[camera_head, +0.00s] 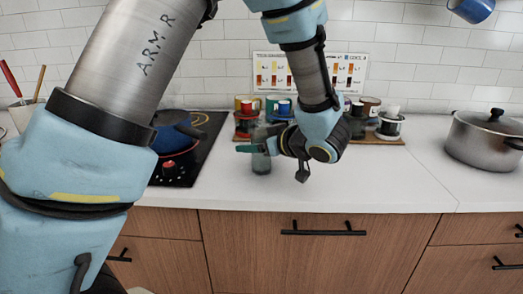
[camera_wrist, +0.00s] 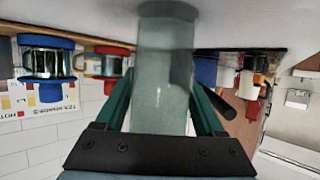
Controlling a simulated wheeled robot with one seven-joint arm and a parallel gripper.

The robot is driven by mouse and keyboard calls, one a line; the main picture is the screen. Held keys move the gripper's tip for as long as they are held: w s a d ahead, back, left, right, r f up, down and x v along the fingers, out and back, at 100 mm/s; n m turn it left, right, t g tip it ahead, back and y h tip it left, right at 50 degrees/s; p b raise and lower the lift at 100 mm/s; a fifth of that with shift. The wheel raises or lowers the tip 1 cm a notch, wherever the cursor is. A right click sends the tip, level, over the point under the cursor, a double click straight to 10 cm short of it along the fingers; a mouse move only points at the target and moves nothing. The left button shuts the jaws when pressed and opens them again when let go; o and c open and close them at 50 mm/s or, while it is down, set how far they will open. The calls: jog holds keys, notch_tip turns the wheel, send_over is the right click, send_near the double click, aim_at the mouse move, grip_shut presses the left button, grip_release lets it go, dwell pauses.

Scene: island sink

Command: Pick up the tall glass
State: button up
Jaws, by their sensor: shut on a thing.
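The tall glass (camera_wrist: 163,75) is a clear, greyish-green cylinder in the middle of the wrist view. My gripper (camera_wrist: 162,100) has its green fingers on both sides of the glass and is shut on it. In the head view the glass (camera_head: 261,160) stands upright at the white counter, near the right edge of the black cooktop. My gripper (camera_head: 258,148) reaches it from the right, and its green finger crosses in front of the glass. I cannot tell from these views whether the glass base touches the counter.
Several colourful mugs and coffee makers (camera_head: 246,122) stand behind the glass along the wall. A blue pot (camera_head: 176,135) sits on the cooktop (camera_head: 205,140) at the left. A steel pot (camera_head: 484,140) with a lid stands at the right. The counter (camera_head: 390,180) front is clear.

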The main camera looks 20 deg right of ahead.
jog(key=shift+c, duration=0.6)
jog(key=shift+r, duration=0.2)
jog(key=shift+r, duration=4.7)
jog(key=shift+r, duration=0.1)
